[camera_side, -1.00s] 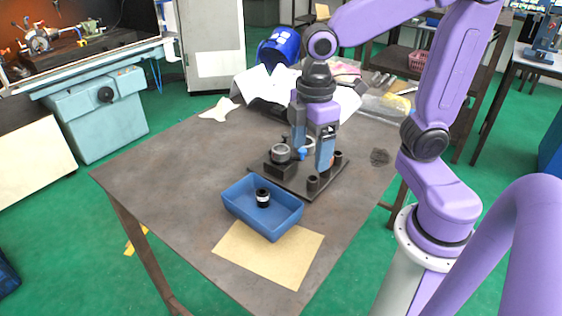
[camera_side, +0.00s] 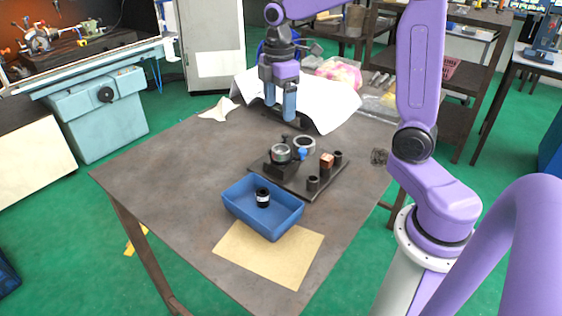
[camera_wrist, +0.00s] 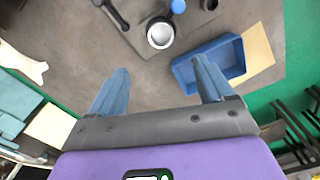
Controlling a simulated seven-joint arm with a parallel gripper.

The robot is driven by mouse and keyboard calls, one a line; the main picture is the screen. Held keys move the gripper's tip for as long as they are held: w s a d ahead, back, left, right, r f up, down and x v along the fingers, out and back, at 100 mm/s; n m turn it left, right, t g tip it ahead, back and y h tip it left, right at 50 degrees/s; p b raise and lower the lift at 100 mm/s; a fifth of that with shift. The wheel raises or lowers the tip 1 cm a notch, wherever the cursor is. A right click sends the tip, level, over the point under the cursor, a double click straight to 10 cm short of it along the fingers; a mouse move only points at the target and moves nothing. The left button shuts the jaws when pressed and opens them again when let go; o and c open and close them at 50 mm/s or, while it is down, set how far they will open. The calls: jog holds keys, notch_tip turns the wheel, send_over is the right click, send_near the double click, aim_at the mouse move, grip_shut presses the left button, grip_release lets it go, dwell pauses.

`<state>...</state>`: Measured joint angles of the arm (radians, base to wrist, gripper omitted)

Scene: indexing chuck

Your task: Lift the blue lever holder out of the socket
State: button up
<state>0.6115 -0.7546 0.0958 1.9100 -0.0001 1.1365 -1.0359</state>
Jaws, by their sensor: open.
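The blue lever holder (camera_side: 301,154) is a small blue piece beside the round grey chuck (camera_side: 281,153) on the dark base plate (camera_side: 297,191). A blue piece (camera_wrist: 178,6) also shows at the top edge of the wrist view, beside the pale-centred chuck ring (camera_wrist: 160,33). The socket under it cannot be made out. My gripper (camera_side: 279,112) is open and empty, above the back of the table, behind and left of the plate. In the wrist view its blue fingers (camera_wrist: 160,68) are wide apart with bare table between them.
A blue tray (camera_side: 233,207) holding a black-and-white cylinder (camera_side: 263,198) stands in front of the plate. The plate also carries a ring (camera_side: 304,144), a copper-coloured block (camera_side: 327,160) and dark posts (camera_side: 313,183). White paper (camera_side: 335,98) lies behind. The left of the table is clear.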

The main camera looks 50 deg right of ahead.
send_over(281, 150)
jog(key=a, duration=0.2)
jog(key=f, duration=0.6)
jog(key=s+f, duration=0.1)
jog(key=f, duration=0.2)
jog(key=shift+d, duration=0.1)
jog(key=shift+s+d+f, duration=0.1)
jog(key=shift+f, duration=2.5)
jog(key=c, duration=1.4)
